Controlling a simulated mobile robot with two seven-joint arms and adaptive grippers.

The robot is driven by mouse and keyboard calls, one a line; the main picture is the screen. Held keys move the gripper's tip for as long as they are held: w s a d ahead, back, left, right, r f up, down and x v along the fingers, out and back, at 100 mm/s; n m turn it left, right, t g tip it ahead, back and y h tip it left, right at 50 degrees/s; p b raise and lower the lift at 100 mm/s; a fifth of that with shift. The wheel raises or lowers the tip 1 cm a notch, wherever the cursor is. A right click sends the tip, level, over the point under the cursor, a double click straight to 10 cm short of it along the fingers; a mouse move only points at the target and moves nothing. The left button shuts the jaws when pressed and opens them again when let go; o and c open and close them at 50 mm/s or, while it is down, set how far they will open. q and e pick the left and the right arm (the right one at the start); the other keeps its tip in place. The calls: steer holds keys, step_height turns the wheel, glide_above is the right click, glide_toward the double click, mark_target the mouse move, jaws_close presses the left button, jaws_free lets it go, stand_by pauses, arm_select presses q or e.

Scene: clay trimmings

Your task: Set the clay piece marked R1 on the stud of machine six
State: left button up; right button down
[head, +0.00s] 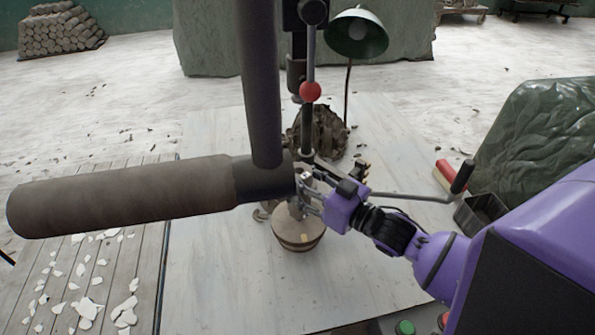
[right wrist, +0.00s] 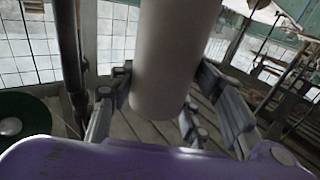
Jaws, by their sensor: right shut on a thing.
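In the right wrist view a smooth pale grey cylinder (right wrist: 172,60) stands between the fingers of my right gripper (right wrist: 165,105). It looks like the clay piece; no R1 mark can be read. In the head view my right gripper (head: 308,194) is at the middle, by the dark collar at the end of the machine's bar (head: 262,178). A round tan block (head: 298,238) with a pale top is just below the gripper. I cannot make out the stud or the machine's number. My left gripper is not in view.
A thick brown horizontal cylinder (head: 120,196) and an upright dark column (head: 258,80) block much of the left. A red-knobbed lever (head: 309,91), a green lamp (head: 356,33) and a dark clay heap (head: 318,130) stand behind. A crank handle (head: 462,177) lies right of the gripper.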

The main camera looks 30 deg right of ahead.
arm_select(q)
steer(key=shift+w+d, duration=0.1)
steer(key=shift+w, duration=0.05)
arm_select(e)
steer(key=shift+r, duration=0.15)
arm_select(q)
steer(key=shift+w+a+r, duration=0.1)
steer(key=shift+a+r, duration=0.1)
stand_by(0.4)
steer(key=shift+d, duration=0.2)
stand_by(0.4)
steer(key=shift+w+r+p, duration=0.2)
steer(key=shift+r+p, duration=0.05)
steer(key=shift+p, duration=0.05)
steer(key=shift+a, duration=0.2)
stand_by(0.4)
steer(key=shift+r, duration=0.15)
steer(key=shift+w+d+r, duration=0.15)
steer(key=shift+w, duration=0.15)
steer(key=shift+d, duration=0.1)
